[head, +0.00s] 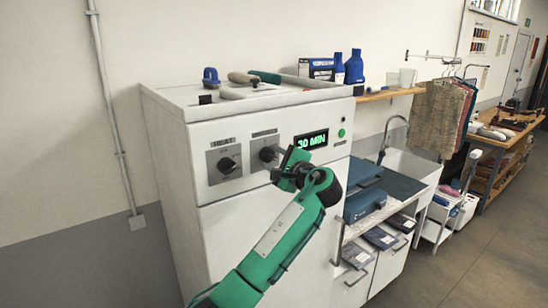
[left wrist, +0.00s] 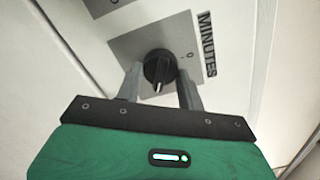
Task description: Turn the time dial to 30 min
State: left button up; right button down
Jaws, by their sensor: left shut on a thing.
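The time dial (head: 267,154) is a black knob on a grey plate, the right one of two on the front of a white cabinet. In the left wrist view the time dial (left wrist: 158,66) sits beside the word MINUTES, its white pointer mark toward my gripper. My left gripper (head: 281,160) is at the dial. In the left wrist view its fingers (left wrist: 160,88) are on either side of the knob, shut on it. The green display (head: 311,139) appears to read 30 MIN; its first digit is hard to read. My right gripper is not in view.
A second black dial (head: 227,166) is to the left on the same panel. A green button (head: 341,133) is right of the display. Small items and blue bottles (head: 354,66) are on top and behind. A sink (head: 410,165) stands to the right.

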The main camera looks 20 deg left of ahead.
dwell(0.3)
pick_arm(q)
jog(key=o, duration=1)
jog(key=shift+c, duration=0.2)
jog(key=shift+s+d+f+b, duration=0.2)
jog(key=shift+s+d+b, duration=0.1)
jog(key=shift+d+b, duration=0.2)
jog(key=b+v, duration=0.5)
jog(key=v, duration=0.7)
jog(key=shift+s+d+b, duration=0.25)
jog(key=shift+b, duration=0.15)
jog(key=shift+r, duration=0.1)
